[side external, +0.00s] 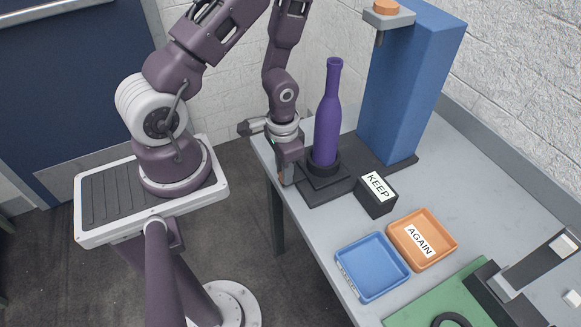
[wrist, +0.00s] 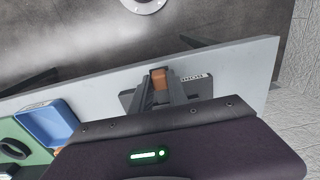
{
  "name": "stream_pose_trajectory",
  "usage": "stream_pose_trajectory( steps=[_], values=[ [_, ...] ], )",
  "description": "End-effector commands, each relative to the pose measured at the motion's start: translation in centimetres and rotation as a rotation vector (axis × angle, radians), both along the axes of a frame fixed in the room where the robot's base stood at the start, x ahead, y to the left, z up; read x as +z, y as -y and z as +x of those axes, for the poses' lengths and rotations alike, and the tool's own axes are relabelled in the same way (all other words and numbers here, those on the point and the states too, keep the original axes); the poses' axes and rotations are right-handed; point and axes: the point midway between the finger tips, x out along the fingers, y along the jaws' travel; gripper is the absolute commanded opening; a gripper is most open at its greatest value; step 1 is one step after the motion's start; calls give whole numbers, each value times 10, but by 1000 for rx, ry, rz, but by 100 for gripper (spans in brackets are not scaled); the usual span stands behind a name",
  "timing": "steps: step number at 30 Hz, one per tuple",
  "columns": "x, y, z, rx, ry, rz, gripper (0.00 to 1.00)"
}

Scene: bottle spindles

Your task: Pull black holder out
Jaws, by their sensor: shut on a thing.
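The black holder (side external: 325,177) is a square block with a round collar, on a dark base plate (side external: 318,195) at the table's left edge. A purple bottle (side external: 328,118) stands upright in the collar. My gripper (side external: 287,178) is at the holder's left side, pointing down, at the table edge. In the wrist view my gripper (wrist: 161,92) is shut on a small orange-brown piece (wrist: 158,76), which looks like the holder's handle; the fingers partly hide how it joins. The bottle does not show in the wrist view.
A blue column (side external: 405,90) with a grey arm overhead stands behind the bottle. A black KEEP block (side external: 376,202), an orange AGAIN tray (side external: 435,252) and a blue tray (side external: 372,280) sit to the right. A green mat (side external: 410,312) lies at front right. Floor left of the table is open.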

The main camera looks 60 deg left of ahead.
Motion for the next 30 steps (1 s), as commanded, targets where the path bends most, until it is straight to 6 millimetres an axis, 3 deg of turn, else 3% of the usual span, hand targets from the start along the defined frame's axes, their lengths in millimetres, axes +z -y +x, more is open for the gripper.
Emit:
stream_pose_trajectory(
  steps=[6,7,9,10,20,30],
  values=[
    [0,0,-7,3,-20,0,0],
    [0,0,-7,3,-20,0,26],
    [0,0,-6,3,-19,0,39],
    [0,0,-6,2,-18,0,42],
    [5,0,-3,2,-10,0,42],
    [64,0,-3,2,-9,0,42]
  ],
)
